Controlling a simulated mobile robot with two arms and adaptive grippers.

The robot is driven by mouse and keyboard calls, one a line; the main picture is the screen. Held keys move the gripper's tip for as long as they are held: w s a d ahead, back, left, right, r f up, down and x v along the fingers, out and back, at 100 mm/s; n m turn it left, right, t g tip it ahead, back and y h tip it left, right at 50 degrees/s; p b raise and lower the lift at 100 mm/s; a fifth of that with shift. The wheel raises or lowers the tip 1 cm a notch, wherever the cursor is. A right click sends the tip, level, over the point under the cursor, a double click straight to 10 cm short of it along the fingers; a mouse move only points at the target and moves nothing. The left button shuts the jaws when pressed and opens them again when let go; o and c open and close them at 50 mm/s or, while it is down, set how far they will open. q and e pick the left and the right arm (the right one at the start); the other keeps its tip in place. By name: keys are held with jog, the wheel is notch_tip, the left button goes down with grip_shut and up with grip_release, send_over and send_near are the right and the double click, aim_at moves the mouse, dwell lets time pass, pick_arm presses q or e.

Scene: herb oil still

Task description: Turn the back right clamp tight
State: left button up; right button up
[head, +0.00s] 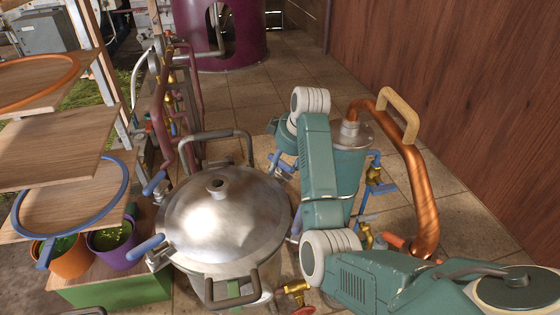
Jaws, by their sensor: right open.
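A round steel pot (210,262) with a domed metal lid (225,215) stands in the middle. Blue-handled clamps sit around its rim: the back left clamp (155,183), the front left clamp (147,247) and the back right clamp (279,160). Another blue piece on the right of the rim is mostly hidden by my right arm. My right arm comes in from the lower right and bends over the pot's right side. My right gripper (284,163) is at the back right clamp, open; its fingertips are small and partly hidden, and contact cannot be told. My left gripper is not in view.
A copper pipe (425,195) with a wooden handle (398,112) rises from a second vessel (350,175) right of my arm. Wooden shelves (60,145) with hoops and potted herbs (110,237) stand left. Pipes and valves run behind the pot. A wooden wall (450,80) closes the right.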

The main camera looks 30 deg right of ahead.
jog(key=shift+w+f, duration=0.15)
jog(key=c, duration=1.1)
jog(key=shift+c, duration=0.3)
jog(key=m+h, duration=0.1)
jog(key=m, duration=0.3)
jog(key=shift+m+h, duration=0.3)
jog(key=shift+h, duration=0.1)
jog(key=m, duration=0.2)
jog(key=m+g+h, duration=0.1)
jog(key=m, duration=0.1)
jog(key=shift+a+r+m+h, duration=0.1)
jog(key=shift+r+m+h, duration=0.1)
jog(key=shift+m+h, duration=0.1)
jog(key=m+g, duration=0.1)
jog(key=m, duration=0.1)
jog(key=m+h, duration=0.1)
jog(key=m, duration=0.2)
jog(key=shift+a+g, duration=0.15)
jog(key=shift+g, duration=0.25)
jog(key=shift+s+a+m+g+h, duration=0.15)
jog(key=shift+m+g, duration=0.2)
jog(key=shift+m, duration=0.7)
jog(key=shift+s+d+m+g+h, duration=0.15)
jog(key=shift+m+g, duration=0.2)
jog(key=shift+m, duration=0.7)
grip_shut()
grip_release()
